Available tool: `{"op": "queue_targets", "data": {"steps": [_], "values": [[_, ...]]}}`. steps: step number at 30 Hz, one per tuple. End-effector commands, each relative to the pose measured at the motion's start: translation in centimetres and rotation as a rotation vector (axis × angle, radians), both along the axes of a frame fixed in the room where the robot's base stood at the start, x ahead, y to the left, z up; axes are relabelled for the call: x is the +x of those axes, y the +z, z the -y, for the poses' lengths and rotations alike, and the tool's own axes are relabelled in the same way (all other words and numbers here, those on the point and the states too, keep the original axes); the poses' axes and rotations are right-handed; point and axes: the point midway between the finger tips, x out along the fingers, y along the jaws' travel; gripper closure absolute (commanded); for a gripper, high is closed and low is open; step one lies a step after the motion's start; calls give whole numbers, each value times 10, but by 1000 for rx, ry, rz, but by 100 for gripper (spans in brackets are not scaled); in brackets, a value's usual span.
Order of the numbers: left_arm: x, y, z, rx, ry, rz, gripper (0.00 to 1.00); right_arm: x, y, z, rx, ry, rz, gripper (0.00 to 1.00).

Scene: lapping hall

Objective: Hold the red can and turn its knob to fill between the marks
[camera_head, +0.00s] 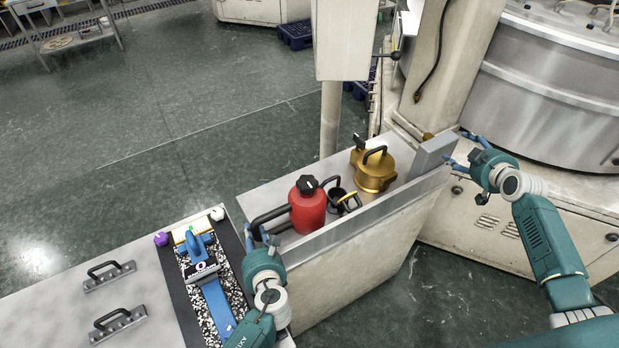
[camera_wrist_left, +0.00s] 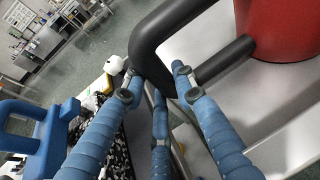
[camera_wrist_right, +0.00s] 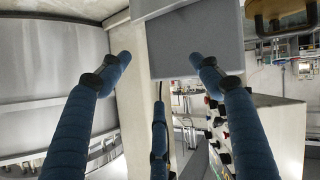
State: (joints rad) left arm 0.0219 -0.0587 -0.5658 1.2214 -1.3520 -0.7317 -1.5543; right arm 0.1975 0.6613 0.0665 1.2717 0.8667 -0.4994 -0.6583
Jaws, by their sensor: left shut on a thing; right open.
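The red can (camera_head: 308,208) stands upright on the pale bench top, with a black knob (camera_head: 307,184) on its top and a black spout-like arm to its right. Its dark handle (camera_head: 268,217) sticks out to the left. My left gripper (camera_head: 256,236) is shut on this handle. In the left wrist view the blue fingers (camera_wrist_left: 155,90) sit on either side of the dark handle (camera_wrist_left: 150,45), and the red body (camera_wrist_left: 285,30) is at the upper right. My right gripper (camera_head: 468,152) is open and empty, right of a grey block. No fill marks can be made out.
A small dark cup (camera_head: 337,199) with a yellow-rimmed ring stands beside the can. A brass pot (camera_head: 376,172) is behind it. A grey block (camera_head: 432,157) stands at the bench's right end. A tray (camera_head: 205,270) with blue tools lies left.

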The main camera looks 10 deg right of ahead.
Motion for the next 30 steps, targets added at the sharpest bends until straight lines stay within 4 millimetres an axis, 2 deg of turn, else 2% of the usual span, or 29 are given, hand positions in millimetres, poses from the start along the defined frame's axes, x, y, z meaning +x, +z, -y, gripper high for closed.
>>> {"op": "queue_targets", "data": {"steps": [1, 2, 3, 5, 6, 8, 9, 11, 12, 13, 14, 15, 17, 20, 21, 24, 27, 30], "values": [[-1, -1, 0, 2, -1, -2, 100, 14, 48, 4, -22, 25, 60, 36], [-1, -1, 0, 2, -1, -2, 100, 21, 74, 5, -33, 41, 94, 36], [-1, -1, 0, 2, -1, -2, 100, 28, 109, 5, -48, 64, 136, 36], [-1, -1, 0, 2, -2, -2, 100, 36, 160, 1, -73, 103, 195, 36], [-1, -1, 0, 2, -2, -2, 100, 39, 193, -3, -89, 131, 232, 36], [-1, -1, 0, 2, -2, -2, 100, 42, 239, -13, -113, 177, 282, 36], [-1, -1, 0, 2, -2, -2, 100, 43, 267, -23, -129, 213, 312, 36], [-1, -1, 0, 2, -2, -2, 100, 41, 307, -43, -150, 277, 346, 36], [-1, -1, 0, 2, -2, -2, 100, 40, 328, -64, -155, 335, 356, 36], [-1, -2, 0, 2, -2, -2, 100, 40, 337, -84, -156, 387, 349, 36], [-1, -2, 0, 2, -2, -2, 100, 40, 337, -107, -147, 441, 325, 36], [-1, -2, 1, 2, -2, -2, 100, 42, 324, -137, -123, 505, 273, 36], [-1, -2, 1, 2, -2, -2, 100, 44, 298, -176, -87, 580, 182, 36], [-1, -1, 1, 1, -2, -1, 100, 40, 249, -238, -34, 689, 11, 36], [0, -1, 1, 1, -2, -1, 100, 36, 228, -264, -20, 730, -66, 36], [0, -1, 0, 1, -2, -1, 100, 18, 182, -324, -4, 820, -268, 36], [0, -1, 0, 1, -2, -2, 100, -7, 146, -370, -28, 887, -464, 36], [-1, -1, 0, 1, -1, -2, 100, -30, 124, -397, -71, 919, -616, 36]]}}
